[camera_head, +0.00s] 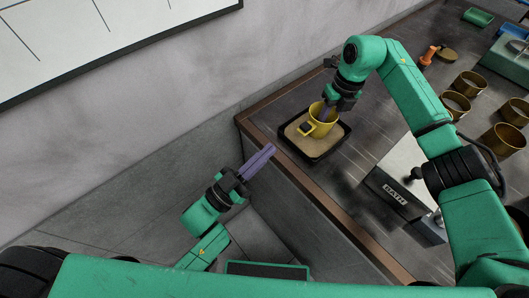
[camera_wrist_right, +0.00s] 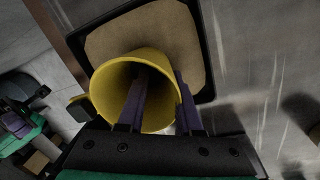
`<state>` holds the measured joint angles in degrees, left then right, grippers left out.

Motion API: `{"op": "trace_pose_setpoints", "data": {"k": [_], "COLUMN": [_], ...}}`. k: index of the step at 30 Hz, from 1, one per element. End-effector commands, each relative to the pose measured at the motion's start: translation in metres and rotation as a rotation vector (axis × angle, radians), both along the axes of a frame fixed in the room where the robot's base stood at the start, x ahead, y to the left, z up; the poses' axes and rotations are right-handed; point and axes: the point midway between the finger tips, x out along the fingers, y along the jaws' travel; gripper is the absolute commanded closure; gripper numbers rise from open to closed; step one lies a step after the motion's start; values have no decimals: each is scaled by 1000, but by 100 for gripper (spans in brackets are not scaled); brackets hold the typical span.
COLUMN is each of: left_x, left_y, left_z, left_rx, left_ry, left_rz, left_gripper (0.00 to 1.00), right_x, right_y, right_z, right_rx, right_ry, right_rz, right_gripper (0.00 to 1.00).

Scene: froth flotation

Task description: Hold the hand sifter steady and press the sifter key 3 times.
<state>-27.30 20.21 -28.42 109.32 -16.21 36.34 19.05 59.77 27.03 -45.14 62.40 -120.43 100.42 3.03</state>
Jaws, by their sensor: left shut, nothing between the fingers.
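The yellow hand sifter (camera_head: 323,129) stands in a black-rimmed tray (camera_head: 285,143) of sand-coloured material. Its dark key (camera_head: 306,128) sticks out at its lower left; it also shows left of the sifter in the right wrist view (camera_wrist_right: 80,108). My right gripper (camera_head: 326,113) is over the sifter, fingers pointing down. In the right wrist view one finger is inside the sifter and the other outside its right wall, with a visible gap between them, so it looks open.
The table's brown wooden edge (camera_head: 300,190) runs between my left gripper and the tray. A unit marked BATH (camera_head: 394,194) stands right of the tray. Several brass-coloured cups (camera_head: 468,83), an orange item (camera_head: 428,55) and a green tray (camera_head: 478,17) are further right.

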Motion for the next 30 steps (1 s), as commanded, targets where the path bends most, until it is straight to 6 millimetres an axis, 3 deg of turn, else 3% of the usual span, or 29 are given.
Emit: {"op": "trace_pose_setpoints", "data": {"k": [8, 11, 21, 25, 30], "left_x": [0, 0, 0, 0, 0], "left_y": [0, 0, 0, 0, 0], "left_z": [0, 0, 0, 0, 0], "left_rx": [0, 0, 0, 0, 0], "left_ry": [0, 0, 0, 0, 0], "left_rz": [0, 0, 0, 0, 0], "left_gripper": [100, 100, 100, 100, 100], "right_x": [0, 1, 3, 3, 3], "right_y": [-2, -4, -12, -13, -14], "right_z": [2, 19, 105, 119, 120], "right_rx": [-6, -4, -4, -3, -3], "right_ry": [4, 0, -3, -2, -1], "right_rz": [-2, -3, -2, -1, 0], "right_gripper": [62, 62, 62, 62, 62]}}
